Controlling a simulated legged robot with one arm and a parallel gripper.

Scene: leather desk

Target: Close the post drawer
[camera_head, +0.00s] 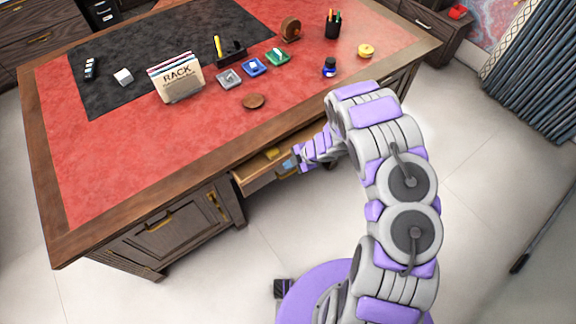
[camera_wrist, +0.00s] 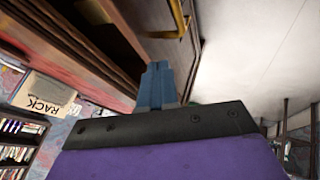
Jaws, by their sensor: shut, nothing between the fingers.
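The post drawer (camera_head: 250,172) is a light wooden drawer under the desk's near edge, standing partly open in the head view. A small yellow item (camera_head: 272,153) shows inside it. My gripper (camera_head: 290,164) is at the drawer's right end in the head view; I cannot tell whether it touches the drawer. In the wrist view its blue-grey fingers (camera_wrist: 158,82) are together with nothing between them. A dark wooden panel with a brass handle (camera_wrist: 179,18) lies beyond the fingertips there. I cannot tell whether this panel is the drawer's front.
The desk (camera_head: 150,187) has a red and black top holding a rack of cards (camera_head: 176,80), stamps, a pen cup (camera_head: 333,24) and an ink bottle (camera_head: 330,67). A cabinet door (camera_head: 160,235) is below at left. The pale floor (camera_head: 240,275) in front is mostly clear.

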